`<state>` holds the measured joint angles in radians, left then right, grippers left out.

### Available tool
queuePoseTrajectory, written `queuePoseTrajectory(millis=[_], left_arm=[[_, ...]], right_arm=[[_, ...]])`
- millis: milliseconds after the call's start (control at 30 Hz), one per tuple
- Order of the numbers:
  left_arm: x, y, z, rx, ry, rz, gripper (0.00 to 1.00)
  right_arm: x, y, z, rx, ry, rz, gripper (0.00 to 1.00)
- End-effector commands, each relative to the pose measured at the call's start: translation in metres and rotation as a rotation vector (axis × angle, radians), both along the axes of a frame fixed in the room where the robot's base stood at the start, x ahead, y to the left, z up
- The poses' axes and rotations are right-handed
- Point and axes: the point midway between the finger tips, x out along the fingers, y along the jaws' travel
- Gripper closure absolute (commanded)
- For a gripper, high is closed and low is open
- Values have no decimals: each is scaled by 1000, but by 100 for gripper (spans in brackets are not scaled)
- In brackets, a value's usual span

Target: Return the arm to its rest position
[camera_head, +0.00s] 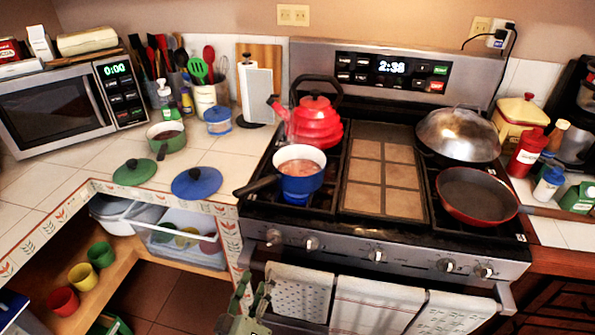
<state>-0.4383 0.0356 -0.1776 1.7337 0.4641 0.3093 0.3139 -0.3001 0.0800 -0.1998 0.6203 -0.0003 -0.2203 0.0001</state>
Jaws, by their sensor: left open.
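My left gripper (252,287) shows at the bottom of the head view, left of centre. Its two grey-green fingers point up and stand apart, with nothing seen between them. It is in front of the stove's lower left front, beside the hanging towels (345,303). Most of the arm behind it is cut off by the bottom edge. My right gripper is not in view.
The stove (400,247) carries a blue pot (301,184), a red kettle (314,120), a covered wok (458,135) and a red pan (476,196). Two lids (196,182) lie on the tiled counter. An open shelf (120,262) with cups is at lower left.

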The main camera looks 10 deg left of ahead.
Motion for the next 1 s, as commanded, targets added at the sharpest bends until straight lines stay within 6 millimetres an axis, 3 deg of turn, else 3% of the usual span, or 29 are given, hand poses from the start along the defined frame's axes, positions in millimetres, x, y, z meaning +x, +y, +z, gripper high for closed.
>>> queuePoseTrajectory(millis=[67,167,267,467,567,700,833,1000], left_arm=[[0,0,-2,2,4,-1,55],[-2,-3,-21,31,43,-14,55],[-11,-8,-68,101,142,-50,55],[-65,-14,-206,319,449,-182,55],[-107,-9,-270,427,607,-262,55],[-181,6,-348,570,830,-386,55],[-258,26,-401,687,1026,-510,55],[-341,52,-437,792,1219,-646,55]], right_arm=[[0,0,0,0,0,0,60],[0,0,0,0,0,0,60],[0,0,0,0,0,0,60],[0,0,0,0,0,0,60],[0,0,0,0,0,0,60],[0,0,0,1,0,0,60],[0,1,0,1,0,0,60],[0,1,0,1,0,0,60]])
